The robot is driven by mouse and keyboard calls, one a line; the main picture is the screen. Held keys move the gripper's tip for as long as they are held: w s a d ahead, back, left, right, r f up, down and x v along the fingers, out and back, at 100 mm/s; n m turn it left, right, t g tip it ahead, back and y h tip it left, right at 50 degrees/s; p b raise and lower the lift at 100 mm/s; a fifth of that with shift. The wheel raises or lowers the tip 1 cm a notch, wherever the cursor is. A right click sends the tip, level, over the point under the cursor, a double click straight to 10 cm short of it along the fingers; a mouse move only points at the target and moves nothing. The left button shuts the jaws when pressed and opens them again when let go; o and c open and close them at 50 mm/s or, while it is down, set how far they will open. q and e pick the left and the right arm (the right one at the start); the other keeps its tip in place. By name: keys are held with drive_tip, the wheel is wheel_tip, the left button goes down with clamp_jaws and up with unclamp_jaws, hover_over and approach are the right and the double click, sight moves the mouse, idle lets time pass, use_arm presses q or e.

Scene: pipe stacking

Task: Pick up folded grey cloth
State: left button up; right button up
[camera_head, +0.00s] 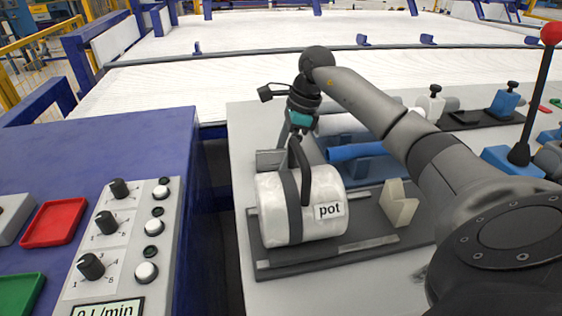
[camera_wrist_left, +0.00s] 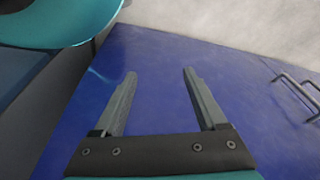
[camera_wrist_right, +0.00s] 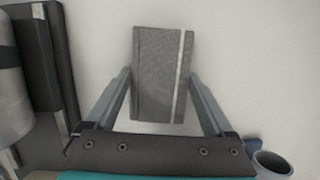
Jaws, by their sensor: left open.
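The folded grey cloth (camera_wrist_right: 152,85) shows in the right wrist view as a flat rectangle with a pale stripe along its right side, on a light surface. My right gripper (camera_wrist_right: 160,74) is open, with one finger along each side of the cloth. In the head view, the right gripper (camera_head: 285,140) points down behind the white pot cylinder, its fingertips partly hidden. A small grey patch (camera_head: 267,158) beside it looks like the cloth, mostly hidden. My left gripper (camera_wrist_left: 158,73) is open and empty above a blue surface in the left wrist view.
A white cylinder labelled pot (camera_head: 270,215) lies on a dark rack (camera_head: 290,262) in front of the right gripper. A blue pipe (camera_head: 355,150) lies to its right. A control panel (camera_head: 125,240) with knobs stands at left.

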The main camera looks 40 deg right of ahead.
drive_tip(key=c, duration=0.6)
drive_tip(key=shift+o, duration=0.2)
drive_tip(key=shift+r, duration=0.15)
drive_tip(key=shift+r, duration=0.2)
use_arm(q)
drive_tip(key=s+a+f+p, duration=0.7)
drive_tip(key=s+f, duration=0.2)
drive_tip(key=s, duration=0.1)
drive_tip(key=shift+a+y, duration=0.25)
drive_tip(key=shift+y, duration=0.15)
use_arm(e)
wheel_tip(320, 180, up, 19)
use_arm(q)
drive_tip(key=shift+f, duration=0.15)
use_arm(e)
drive_tip(key=shift+r, duration=0.15)
